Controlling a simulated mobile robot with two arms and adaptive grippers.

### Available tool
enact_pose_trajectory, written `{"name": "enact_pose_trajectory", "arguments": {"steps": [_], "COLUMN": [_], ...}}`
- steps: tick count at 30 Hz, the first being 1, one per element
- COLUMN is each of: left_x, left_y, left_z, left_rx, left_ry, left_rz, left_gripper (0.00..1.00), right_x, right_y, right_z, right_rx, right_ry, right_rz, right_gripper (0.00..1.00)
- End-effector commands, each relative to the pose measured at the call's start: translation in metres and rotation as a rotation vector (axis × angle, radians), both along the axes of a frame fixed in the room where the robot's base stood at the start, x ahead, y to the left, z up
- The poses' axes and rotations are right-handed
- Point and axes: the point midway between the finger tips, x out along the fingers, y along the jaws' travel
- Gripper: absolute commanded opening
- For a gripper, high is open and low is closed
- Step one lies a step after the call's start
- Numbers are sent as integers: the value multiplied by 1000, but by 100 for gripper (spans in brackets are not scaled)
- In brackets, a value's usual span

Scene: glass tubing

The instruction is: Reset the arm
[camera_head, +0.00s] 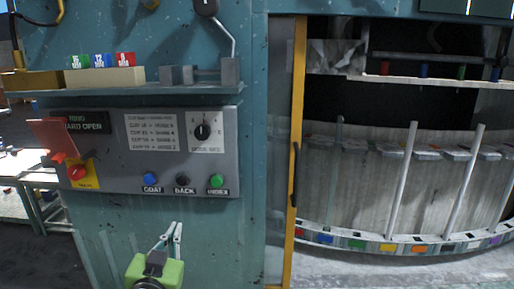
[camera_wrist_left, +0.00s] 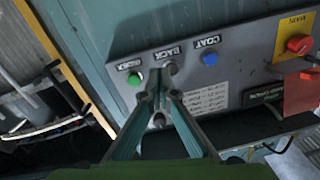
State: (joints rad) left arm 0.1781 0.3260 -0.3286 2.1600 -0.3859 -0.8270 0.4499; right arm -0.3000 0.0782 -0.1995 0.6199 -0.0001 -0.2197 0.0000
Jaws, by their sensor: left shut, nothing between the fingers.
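My left gripper (camera_head: 174,236) shows at the bottom of the head view, a green body with thin grey fingers pointing up. Its fingers are shut with nothing between them. It is in front of the teal cabinet wall, below the grey control panel (camera_head: 110,185). In the left wrist view the closed fingertips (camera_wrist_left: 159,82) overlap the panel near the black BACK button (camera_wrist_left: 171,68); I cannot tell any contact there. The blue COAT button (camera_head: 150,179), the BACK button and the green INDEX button (camera_head: 217,181) sit along the panel's lower edge. My right gripper is not in view.
A red emergency knob (camera_head: 77,171) and a raised red flap (camera_head: 54,138) are at the panel's left. A rotary dial (camera_head: 203,132) is at upper right. A shelf (camera_head: 140,93) juts above. A yellow door edge (camera_head: 297,150) borders a ring carrying rods (camera_head: 402,180).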

Motion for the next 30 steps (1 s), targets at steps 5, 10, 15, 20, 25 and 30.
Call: {"name": "enact_pose_trajectory", "arguments": {"steps": [5, 10, 15, 20, 25, 30], "left_x": [-70, -158, -236, -297, -350, -336], "left_y": [14, 18, 15, 11, 6, 5], "left_z": [-124, -212, -261, -285, -304, -350], "left_rx": [-36, -47, -50, -54, -56, -51], "left_ry": [368, 698, 940, 1113, 1260, 1270], "left_rz": [57, 67, 46, 17, -16, -15], "left_gripper": [0, 0, 0, 0, 0, 0], "right_x": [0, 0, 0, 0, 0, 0], "right_y": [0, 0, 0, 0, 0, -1], "right_z": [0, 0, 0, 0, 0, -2], "right_rx": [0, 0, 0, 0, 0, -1], "right_ry": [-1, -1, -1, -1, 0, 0], "right_rz": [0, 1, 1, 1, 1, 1], "right_gripper": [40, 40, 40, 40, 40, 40]}}
